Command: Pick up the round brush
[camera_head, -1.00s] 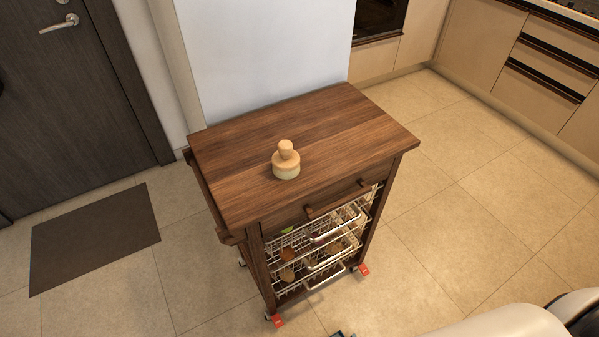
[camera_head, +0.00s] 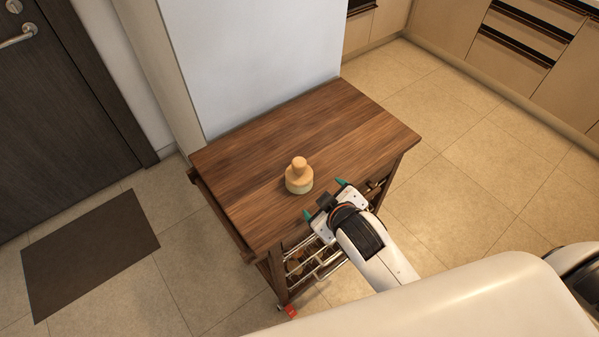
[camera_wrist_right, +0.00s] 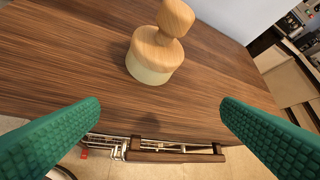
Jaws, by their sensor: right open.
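The round brush (camera_head: 299,176) stands upright on the wooden cart top (camera_head: 350,120), near its front edge. It has a knobbed light-wood handle and a pale round base. My right gripper (camera_head: 324,198) is open and empty at the front edge of the cart, just in front and to the right of the brush. In the right wrist view the brush (camera_wrist_right: 158,48) stands beyond the two green fingertips (camera_wrist_right: 160,108), apart from both and between them sideways. My left gripper is not in view.
The cart has a front drawer handle and wire baskets (camera_head: 318,262) below its top. A white wall block (camera_head: 255,60) stands behind the cart. A dark mat (camera_head: 90,250) lies on the floor at left. Tiled floor is clear at right. The rest of the cart top is bare.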

